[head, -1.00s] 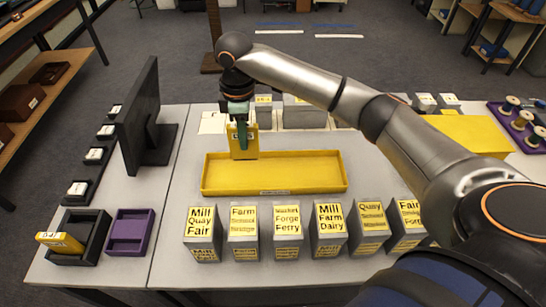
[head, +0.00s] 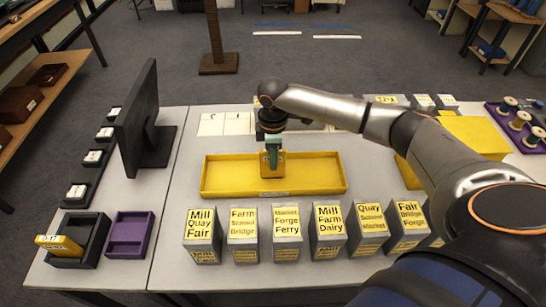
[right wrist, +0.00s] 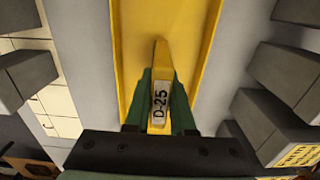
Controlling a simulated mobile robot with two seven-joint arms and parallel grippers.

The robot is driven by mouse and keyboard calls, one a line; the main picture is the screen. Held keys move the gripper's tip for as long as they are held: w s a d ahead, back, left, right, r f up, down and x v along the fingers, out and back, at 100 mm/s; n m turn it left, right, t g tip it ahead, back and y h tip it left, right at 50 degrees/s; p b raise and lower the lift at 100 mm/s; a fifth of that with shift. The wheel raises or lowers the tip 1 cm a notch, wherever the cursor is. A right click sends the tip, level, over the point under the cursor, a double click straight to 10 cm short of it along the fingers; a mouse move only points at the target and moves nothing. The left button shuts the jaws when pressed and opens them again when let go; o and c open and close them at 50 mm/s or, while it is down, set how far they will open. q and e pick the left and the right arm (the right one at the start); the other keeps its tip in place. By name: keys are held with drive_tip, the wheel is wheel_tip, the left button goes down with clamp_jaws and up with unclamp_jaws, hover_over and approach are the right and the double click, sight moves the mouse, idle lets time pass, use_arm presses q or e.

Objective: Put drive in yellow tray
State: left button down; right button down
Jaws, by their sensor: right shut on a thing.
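The yellow tray (head: 320,186) lies on the table in the middle of the head view, long side across. I cannot tell whether the drive touches the tray floor. Another yellow drive (head: 60,244), labelled D-17, leans in a black holder at the left. My left gripper is not in view.
A row of grey boxes (head: 244,235) with yellow labels stands in front of the tray. A black monitor (head: 140,115) and a purple tray (head: 128,235) are at the left. A large yellow box (head: 475,133) and spools (head: 518,121) are at the right.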

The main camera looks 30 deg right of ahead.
drive_tip(key=c, duration=0.8)
unclamp_jaws()
drive_tip(key=shift+o, duration=0.2)
wheel_tip(320, 180, up, 12)
drive_tip(key=shift+r, duration=0.1)
